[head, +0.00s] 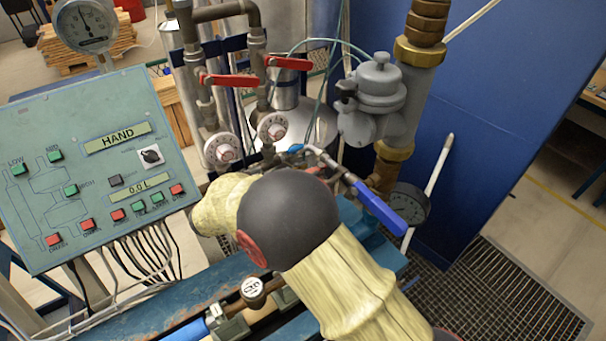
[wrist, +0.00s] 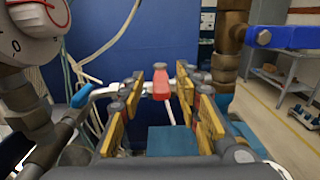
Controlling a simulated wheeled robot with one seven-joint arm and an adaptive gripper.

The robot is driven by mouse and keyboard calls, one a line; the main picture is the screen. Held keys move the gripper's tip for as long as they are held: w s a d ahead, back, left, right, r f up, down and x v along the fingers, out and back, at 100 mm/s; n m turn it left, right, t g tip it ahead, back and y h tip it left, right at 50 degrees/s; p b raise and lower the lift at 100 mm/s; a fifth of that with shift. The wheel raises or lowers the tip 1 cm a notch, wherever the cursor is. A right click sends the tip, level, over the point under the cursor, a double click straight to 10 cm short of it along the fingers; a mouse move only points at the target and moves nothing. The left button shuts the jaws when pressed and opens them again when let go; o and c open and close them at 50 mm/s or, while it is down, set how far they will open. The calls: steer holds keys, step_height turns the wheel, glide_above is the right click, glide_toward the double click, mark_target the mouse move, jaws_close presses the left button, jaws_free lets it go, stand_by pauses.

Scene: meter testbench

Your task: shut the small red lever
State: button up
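A small red lever (wrist: 161,84) shows in the middle of the wrist view, on a bright metal fitting, pointing towards the camera. My gripper (wrist: 174,88) has its yellow-padded fingers apart. The lever's end lies between or just at the fingertips, closest to the left one; I cannot tell whether they touch. In the head view my arm covers the gripper and I cannot make out this lever. Two larger red levers, a left one (head: 230,80) and a right one (head: 288,63), sit on the vertical pipes behind my arm.
A long blue lever (head: 380,208) is right of my arm, and a small blue handle (head: 296,148) is behind it. Dials, a grey meter (head: 375,95) and pipes crowd the back. A green control panel (head: 95,165) stands left. Grated floor (head: 500,305) lies right.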

steer(key=v, duration=1.2)
steer(key=shift+f, duration=0.1)
stand_by(0.4)
